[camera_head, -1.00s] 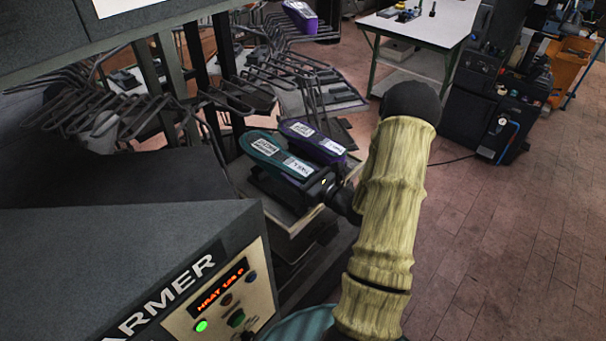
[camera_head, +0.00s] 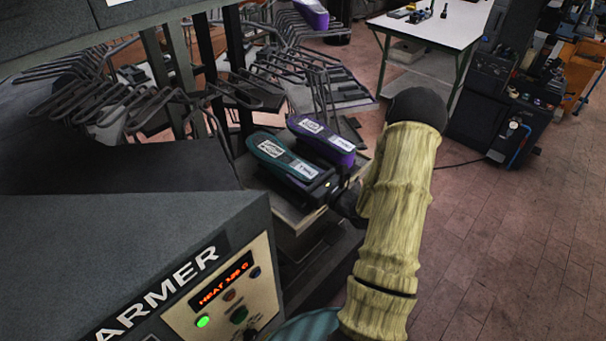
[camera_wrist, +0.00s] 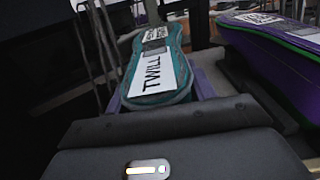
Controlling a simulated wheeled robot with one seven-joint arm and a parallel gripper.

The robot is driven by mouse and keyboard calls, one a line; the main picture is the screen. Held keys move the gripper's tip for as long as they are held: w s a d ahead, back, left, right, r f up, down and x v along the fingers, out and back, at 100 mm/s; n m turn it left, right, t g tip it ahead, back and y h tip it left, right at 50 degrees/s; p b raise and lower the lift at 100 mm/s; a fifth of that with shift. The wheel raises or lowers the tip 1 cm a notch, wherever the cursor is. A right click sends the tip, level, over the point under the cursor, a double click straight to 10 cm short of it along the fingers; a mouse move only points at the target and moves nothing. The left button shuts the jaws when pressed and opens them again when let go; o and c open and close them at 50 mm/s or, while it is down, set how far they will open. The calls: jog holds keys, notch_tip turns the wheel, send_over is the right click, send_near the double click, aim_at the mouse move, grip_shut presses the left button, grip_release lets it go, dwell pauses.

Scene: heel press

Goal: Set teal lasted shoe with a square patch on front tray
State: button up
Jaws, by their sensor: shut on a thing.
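The teal lasted shoe (camera_head: 284,160) lies sole up with white labels, over the near side of the front tray (camera_head: 300,218). In the wrist view the shoe (camera_wrist: 150,88) points away from me, with a "TWILL" label and a small grey patch farther along. My gripper (camera_head: 328,190) is shut on its near end; the wrist view shows the gripper (camera_wrist: 165,120) close up. Whether the shoe's underside touches the tray is hidden.
A purple shoe (camera_head: 322,138) stands close beside the teal one, to its right, also in the wrist view (camera_wrist: 282,48). Dark wire racks (camera_head: 130,100) stand behind and left. The warmer box (camera_head: 150,250) fills the near left. Open floor lies right.

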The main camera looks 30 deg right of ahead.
jog(key=shift+w+f+b, duration=0.15)
jog(key=shift+f+b, duration=0.25)
dwell(0.6)
jog(key=shift+s+f, duration=0.2)
jog(key=o, duration=1.6)
jog(key=shift+o, duration=0.6)
jog(key=shift+f, duration=0.1)
jog(key=b+v, duration=0.6)
jog(key=v, duration=1.1)
jog(key=shift+s+b, duration=0.15)
jog(key=shift+b, duration=0.25)
jog(key=shift+d, duration=0.15)
